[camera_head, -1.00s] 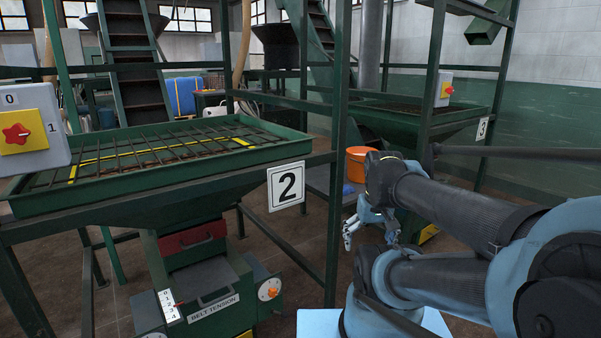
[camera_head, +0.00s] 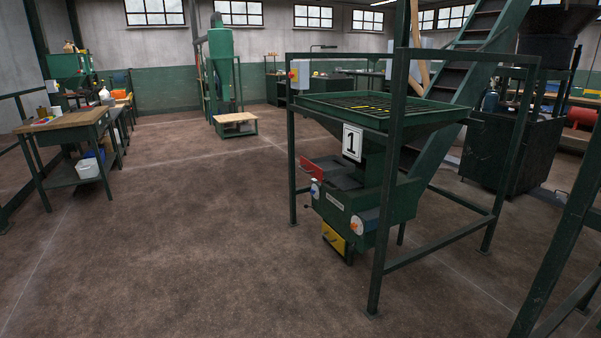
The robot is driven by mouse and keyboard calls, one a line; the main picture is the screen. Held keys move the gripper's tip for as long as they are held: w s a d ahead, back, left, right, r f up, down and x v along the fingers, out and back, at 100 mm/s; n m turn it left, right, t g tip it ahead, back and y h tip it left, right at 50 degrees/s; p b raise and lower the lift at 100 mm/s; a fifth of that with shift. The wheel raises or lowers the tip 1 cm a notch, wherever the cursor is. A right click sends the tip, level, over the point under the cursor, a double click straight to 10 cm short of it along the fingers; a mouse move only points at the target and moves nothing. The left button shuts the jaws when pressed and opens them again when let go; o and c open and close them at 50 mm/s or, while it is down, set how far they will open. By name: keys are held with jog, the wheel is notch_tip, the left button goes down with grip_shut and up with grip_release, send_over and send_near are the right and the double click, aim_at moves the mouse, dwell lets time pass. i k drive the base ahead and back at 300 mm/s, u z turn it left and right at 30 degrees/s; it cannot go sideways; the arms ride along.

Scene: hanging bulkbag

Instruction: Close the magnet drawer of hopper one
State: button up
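Hopper one (camera_head: 385,116) stands right of centre in the head view, a green tray with a bar grate inside a dark green frame. Its sign (camera_head: 352,142) reads "1". Below it is the machine body (camera_head: 345,210). A red-fronted drawer (camera_head: 312,167) sticks out of the left side of the body, so it looks open. How far it is out is hard to tell at this size. My gripper and arm are not in view.
Frame posts (camera_head: 392,190) and low rails (camera_head: 440,243) surround the hopper. A workbench (camera_head: 72,128) stands at left and a low wooden table (camera_head: 235,120) at the back. The brown floor (camera_head: 180,240) is clear at left and centre.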

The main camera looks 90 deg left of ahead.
aim_at(324, 166)
jog(key=u, duration=3.45)
jog(key=i, duration=2.95)
jog(key=z, duration=0.05)
